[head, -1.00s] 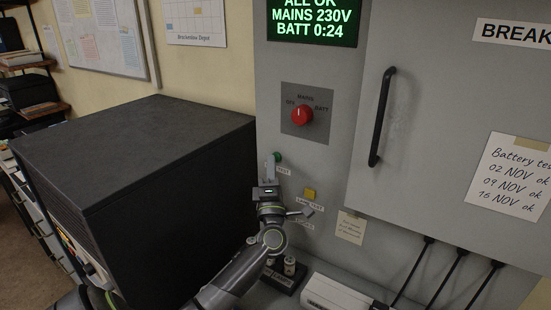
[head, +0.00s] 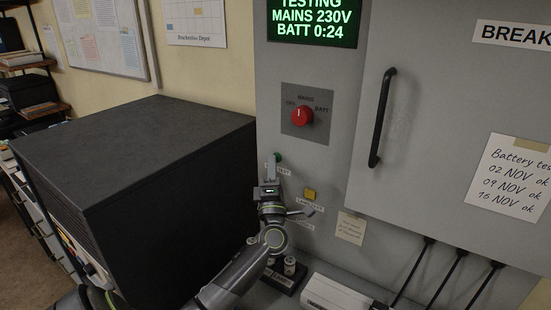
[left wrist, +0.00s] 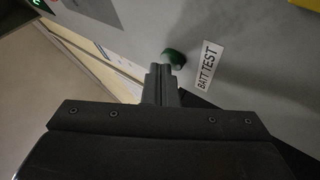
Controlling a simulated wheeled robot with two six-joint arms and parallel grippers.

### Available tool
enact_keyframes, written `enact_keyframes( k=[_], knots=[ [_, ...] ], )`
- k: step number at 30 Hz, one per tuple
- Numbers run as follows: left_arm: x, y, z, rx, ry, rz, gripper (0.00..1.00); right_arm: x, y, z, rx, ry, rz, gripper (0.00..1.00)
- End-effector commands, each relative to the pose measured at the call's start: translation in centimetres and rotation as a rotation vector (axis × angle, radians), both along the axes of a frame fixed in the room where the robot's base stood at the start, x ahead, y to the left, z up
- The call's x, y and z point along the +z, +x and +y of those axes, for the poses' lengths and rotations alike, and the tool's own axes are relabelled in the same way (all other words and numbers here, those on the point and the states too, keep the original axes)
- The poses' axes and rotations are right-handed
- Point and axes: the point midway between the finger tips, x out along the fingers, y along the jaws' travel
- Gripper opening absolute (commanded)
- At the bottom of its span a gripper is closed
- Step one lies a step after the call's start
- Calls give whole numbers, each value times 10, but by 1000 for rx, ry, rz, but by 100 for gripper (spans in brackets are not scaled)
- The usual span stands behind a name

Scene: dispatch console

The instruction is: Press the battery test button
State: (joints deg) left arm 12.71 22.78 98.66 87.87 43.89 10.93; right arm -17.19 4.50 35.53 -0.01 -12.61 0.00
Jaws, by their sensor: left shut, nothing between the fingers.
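The green battery test button (head: 278,157) is on the grey panel, below the red knob. In the left wrist view the green button (left wrist: 174,57) sits beside the "BATT TEST" label (left wrist: 209,68). My left gripper (head: 271,164) is shut and empty, with its fingertips right at the button. The closed fingertips also show in the left wrist view (left wrist: 161,74), overlapping the button's lower edge; they appear to touch it. The display (head: 312,20) reads "TESTING, MAINS 230V, BATT 0:24". My right gripper is not in view.
A yellow button (head: 310,194) with a lamp test label is to the right. The red knob (head: 302,116) is above. A large black cabinet (head: 135,170) stands close on the left. A cabinet door handle (head: 382,118) sticks out at right.

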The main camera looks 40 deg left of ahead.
Motion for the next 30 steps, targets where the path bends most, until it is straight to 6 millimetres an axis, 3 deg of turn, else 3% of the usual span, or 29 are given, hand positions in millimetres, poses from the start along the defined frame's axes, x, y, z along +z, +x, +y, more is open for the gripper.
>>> enact_keyframes(
  k=[7,17,30],
  knots=[
    [0,-12,-1,0,0,1,0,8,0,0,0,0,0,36],
    [-1,-14,-2,0,0,1,0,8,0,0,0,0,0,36],
    [0,-54,-6,0,-1,2,0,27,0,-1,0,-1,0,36]
  ],
)
